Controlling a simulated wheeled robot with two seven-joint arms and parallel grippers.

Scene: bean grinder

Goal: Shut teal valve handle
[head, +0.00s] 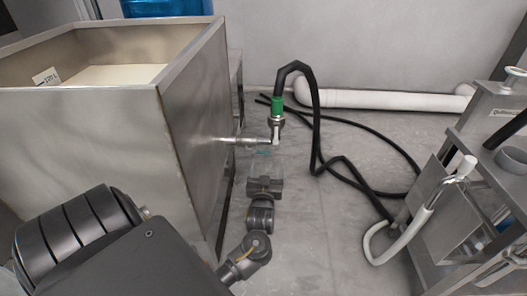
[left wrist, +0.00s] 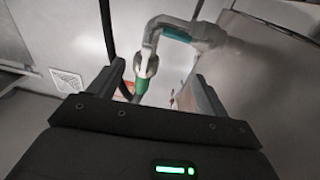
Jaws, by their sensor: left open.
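The teal valve handle (head: 264,153) is a small strip beneath the metal pipe (head: 240,141) that sticks out from the steel tank's side. In the left wrist view the teal handle (left wrist: 177,34) lies along the pipe, above and right of the gap between my fingers. A green hose fitting (head: 277,106) sits at the pipe's end and shows in the left wrist view (left wrist: 141,87) between the fingers in the picture. My left gripper (head: 264,169) is open just below the pipe in the head view, apparently not touching the handle. My right gripper is not in view.
The steel tank (head: 80,130) stands close on the left. A black hose (head: 316,110) loops from the fitting to the floor. A steel machine (head: 470,170) with white-handled pipework stands at right. A white pipe (head: 380,100) runs along the wall.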

